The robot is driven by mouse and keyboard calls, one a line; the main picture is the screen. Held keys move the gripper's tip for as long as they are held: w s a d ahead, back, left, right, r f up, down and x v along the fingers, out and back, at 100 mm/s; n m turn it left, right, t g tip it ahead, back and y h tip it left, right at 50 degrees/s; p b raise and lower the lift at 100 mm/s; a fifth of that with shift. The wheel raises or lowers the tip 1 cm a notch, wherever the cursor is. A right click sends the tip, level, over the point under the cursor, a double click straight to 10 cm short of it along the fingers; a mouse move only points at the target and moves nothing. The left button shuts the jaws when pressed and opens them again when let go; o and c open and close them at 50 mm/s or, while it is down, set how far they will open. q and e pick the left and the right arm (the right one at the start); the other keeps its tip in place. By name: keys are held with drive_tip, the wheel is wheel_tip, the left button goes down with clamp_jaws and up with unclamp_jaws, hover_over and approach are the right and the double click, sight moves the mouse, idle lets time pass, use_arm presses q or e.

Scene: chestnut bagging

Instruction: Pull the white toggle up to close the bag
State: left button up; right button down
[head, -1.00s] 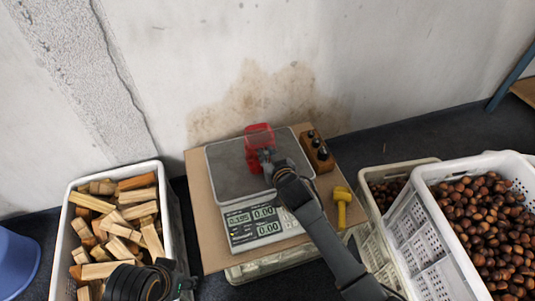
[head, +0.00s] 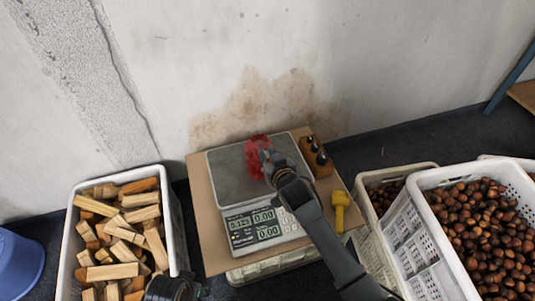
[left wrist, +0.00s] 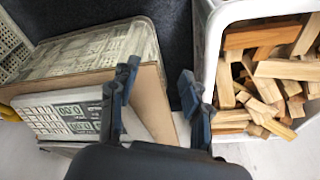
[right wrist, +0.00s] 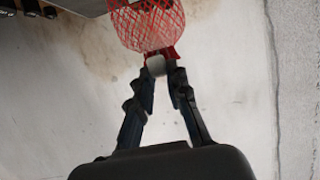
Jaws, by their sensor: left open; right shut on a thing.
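The red mesh bag (head: 253,148) is over the scale's plate in the head view, partly hidden by my right gripper (head: 266,162). In the right wrist view the bag's open-weave mesh (right wrist: 146,22) narrows to a red neck, with the white toggle (right wrist: 156,66) just at it. My right gripper (right wrist: 166,76) is shut on the toggle, its fingertips close around it. I cannot make out what the bag holds. My left gripper (left wrist: 160,76) is open and empty, over the floor gap between the scale's stand and the wood crate.
The scale (head: 228,172) stands on a cardboard sheet (head: 202,205) with a yellow tool (head: 340,210) and a brown block with black knobs (head: 316,157). A white crate of wood pieces (head: 174,215) stands left. Chestnut crates (head: 412,225) stand right. The wall is behind.

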use_arm(q)
drive_tip(key=f, duration=0.2)
drive_tip(key=s+f+p, duration=0.1)
drive_tip(key=f, duration=0.2)
drive_tip(key=shift+s+a+f, duration=0.1)
drive_tip(key=shift+s+f, duration=0.25)
drive_tip(key=shift+s, duration=0.05)
use_arm(e)
drive_tip(key=shift+r, duration=0.9)
drive_tip(key=c, duration=1.2)
unclamp_jaws()
drive_tip(key=shift+s, duration=0.1)
drive_tip(key=v, duration=1.2)
drive_tip(key=shift+f, duration=0.1)
